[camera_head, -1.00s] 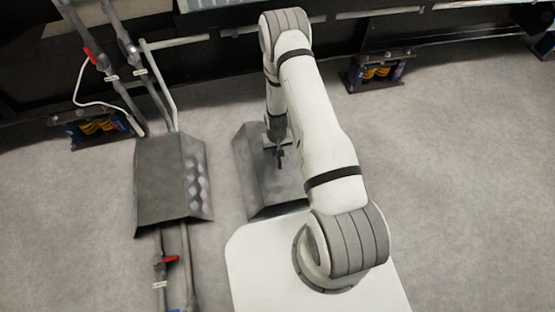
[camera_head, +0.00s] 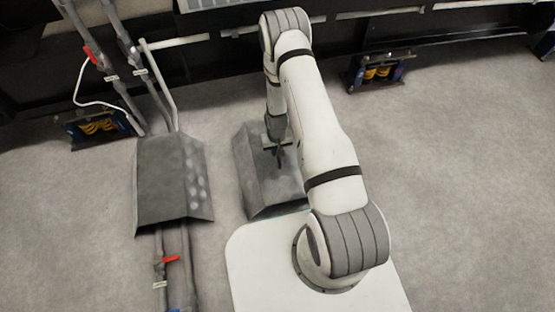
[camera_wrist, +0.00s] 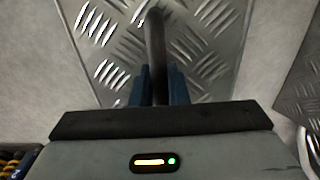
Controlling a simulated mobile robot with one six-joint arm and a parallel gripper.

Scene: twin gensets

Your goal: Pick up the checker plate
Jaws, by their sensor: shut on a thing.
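The checker plate (camera_head: 268,193) is a grey metal cover with sloping sides, left of my arm in the head view. In the wrist view its raised tread pattern (camera_wrist: 101,72) fills the middle, and a dark bar handle (camera_wrist: 155,32) stands across it. My gripper (camera_wrist: 158,86) has its blue fingers on either side of this handle, shut on it. In the head view my gripper (camera_head: 278,156) is over the plate and partly hidden by the arm. I cannot tell whether the plate is clear of the floor.
A second similar cover (camera_head: 163,185) sits over the pipes at left, close beside the plate. Pipes with red valve levers (camera_head: 91,54) run past it. Spring mounts (camera_head: 377,72) stand under the dark frame behind. The floor at right (camera_head: 460,190) is clear.

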